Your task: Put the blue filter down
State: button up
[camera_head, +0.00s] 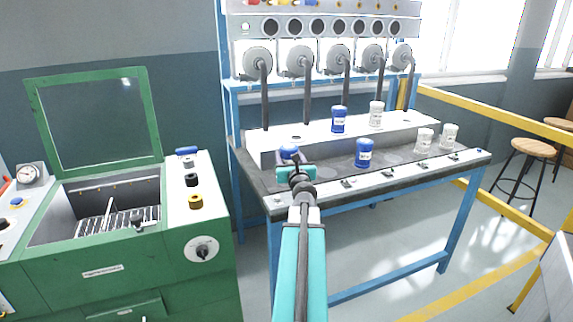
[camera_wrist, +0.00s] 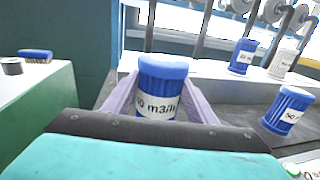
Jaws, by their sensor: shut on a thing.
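My gripper (camera_head: 291,160) is at the left end of the blower bench, shut on a blue filter (camera_wrist: 160,88) with a white label reading about "0 m3/h". The wrist view shows it upright between the two pale fingers (camera_wrist: 158,100); its lower end is hidden by the gripper body. In the head view only the blue top of this filter (camera_head: 289,151) shows. The bench (camera_head: 262,182) has a dark top and a raised white shelf (camera_head: 270,138). I cannot tell whether the held filter touches the bench top.
Another blue filter (camera_head: 364,153) stands on the bench to the right, and one (camera_head: 339,120) on the shelf beside a white filter (camera_head: 376,114). Two white filters (camera_head: 424,141) stand farther right. Hoses (camera_head: 265,95) hang above the shelf. A green machine (camera_head: 130,250) stands left.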

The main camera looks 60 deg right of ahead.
jog(key=shift+w+d, duration=0.1)
jog(key=shift+w, duration=0.05)
jog(key=shift+w+d, duration=0.4)
jog(key=shift+w, duration=0.3)
jog(key=shift+s+a+f+b, duration=0.1)
jog(key=shift+f+b, duration=1.05)
jog(key=shift+f, duration=0.65)
